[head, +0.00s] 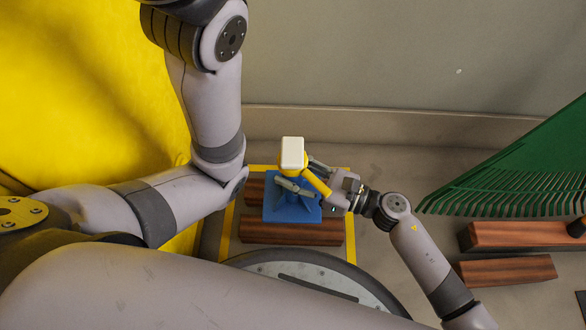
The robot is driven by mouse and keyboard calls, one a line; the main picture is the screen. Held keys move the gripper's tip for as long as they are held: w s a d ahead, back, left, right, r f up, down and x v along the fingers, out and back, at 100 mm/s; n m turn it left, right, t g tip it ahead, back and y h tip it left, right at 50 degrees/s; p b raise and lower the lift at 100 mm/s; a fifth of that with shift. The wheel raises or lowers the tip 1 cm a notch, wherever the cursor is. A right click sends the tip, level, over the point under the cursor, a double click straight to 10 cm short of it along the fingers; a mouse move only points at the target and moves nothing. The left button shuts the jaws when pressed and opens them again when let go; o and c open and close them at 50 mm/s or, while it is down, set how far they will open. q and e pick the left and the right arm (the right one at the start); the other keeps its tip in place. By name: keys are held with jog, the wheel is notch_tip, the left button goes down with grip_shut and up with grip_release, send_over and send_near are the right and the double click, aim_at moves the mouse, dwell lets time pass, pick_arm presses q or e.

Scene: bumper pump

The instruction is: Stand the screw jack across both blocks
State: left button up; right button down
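The exact contact under the base is hidden. My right gripper (303,174) comes in from the right at the jack.
A yellow line (349,240) frames the blocks on the floor. A round grey plate (300,270) lies in front. At right are a green rake (520,180) and two more wooden pieces (505,271). A wall runs behind; yellow sheeting (80,90) fills the left.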

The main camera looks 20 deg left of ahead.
jog(key=shift+f+b, duration=2.05)
jog(key=shift+f, duration=0.55)
jog(key=shift+f+b, duration=0.55)
jog(key=c, duration=1.3)
grip_release()
jog(key=o, duration=0.4)
jog(key=shift+f, duration=0.1)
jog(key=shift+c, duration=0.2)
jog(key=shift+d+f, duration=0.1)
jog(key=shift+f, duration=0.25)
jog(key=s+d, duration=0.1)
jog(key=d, duration=1)
jog(key=shift+s+d+r, duration=0.25)
jog(key=shift+d+r, duration=0.05)
jog(key=shift+d, duration=0.1)
